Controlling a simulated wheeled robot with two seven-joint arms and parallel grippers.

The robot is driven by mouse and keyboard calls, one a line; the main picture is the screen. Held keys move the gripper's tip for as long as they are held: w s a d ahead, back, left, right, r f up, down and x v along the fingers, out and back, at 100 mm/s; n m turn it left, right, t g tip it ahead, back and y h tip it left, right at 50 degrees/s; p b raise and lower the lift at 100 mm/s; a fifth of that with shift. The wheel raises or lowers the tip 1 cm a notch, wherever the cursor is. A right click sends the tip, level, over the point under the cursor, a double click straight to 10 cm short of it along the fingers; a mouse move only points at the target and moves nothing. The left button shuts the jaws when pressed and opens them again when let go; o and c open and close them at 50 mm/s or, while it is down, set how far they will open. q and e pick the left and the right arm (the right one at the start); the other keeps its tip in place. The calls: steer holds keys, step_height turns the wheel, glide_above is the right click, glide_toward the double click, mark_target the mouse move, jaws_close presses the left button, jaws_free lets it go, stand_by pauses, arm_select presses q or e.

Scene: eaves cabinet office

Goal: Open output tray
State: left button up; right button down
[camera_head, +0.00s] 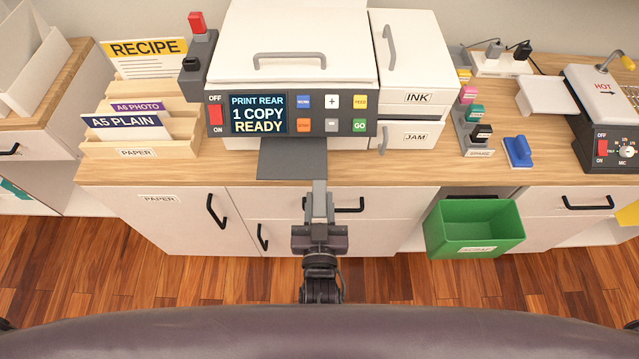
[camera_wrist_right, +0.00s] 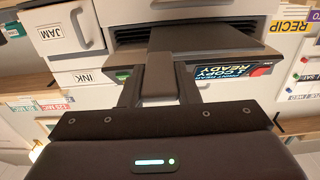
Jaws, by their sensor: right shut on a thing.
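The white printer (camera_head: 290,50) stands on the counter, with its display reading "PRINT REAR 1 COPY READY". Its dark grey output tray (camera_head: 285,160) sticks out below the control panel, over the counter's front edge. My right gripper (camera_head: 319,190) reaches up from below and is shut on the tray's front edge. In the right wrist view the tray (camera_wrist_right: 174,48) runs from the dark slot in the printer to between my fingers (camera_wrist_right: 159,90). The fingers cover part of the tray's front edge. My left gripper is not in view.
A green scrap bin (camera_head: 474,229) hangs on the cabinet front at right. Paper holders (camera_head: 140,148) stand at left, stamps (camera_head: 481,133) and a hot machine (camera_head: 606,120) at right. Black cabinet handles (camera_head: 349,205) lie close behind my right gripper.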

steer(key=c, duration=1.1)
jaws_free()
steer(key=s+b, duration=0.1)
steer(key=s, duration=0.6)
steer(key=shift+s, duration=0.35)
steer(key=shift+f, duration=0.1)
steer(key=s+d+f+n+g, duration=0.1)
steer(key=d+f+g, duration=0.2)
steer(key=f, duration=0.6)
steer(key=s+d+f+n+g+y, duration=0.1)
steer(key=s+d+f+g, duration=0.1)
steer(key=f, duration=0.7)
steer(key=s+d+f+n+g, duration=0.1)
steer(key=d+f+n+g, duration=0.15)
steer(key=f, duration=0.65)
steer(key=s+d+f+g, duration=0.3)
steer(key=s+d+f, duration=0.2)
steer(key=s, duration=0.1)
steer(key=s+d+f+m+g, duration=0.1)
steer(key=s+d+f+g, duration=0.2)
steer(key=s+d+f, duration=0.2)
steer(key=s+d+f+m+g+h, duration=0.1)
steer(key=s+d+f+g, duration=0.2)
steer(key=s+d+f, duration=0.2)
steer(key=shift+s+d+f+g, duration=0.15)
steer(key=shift+s+f, duration=0.3)
steer(key=shift+s, duration=0.25)
steer(key=shift+s+d+f+g, duration=0.15)
steer(key=shift+s+f, duration=0.25)
steer(key=shift+s, duration=0.25)
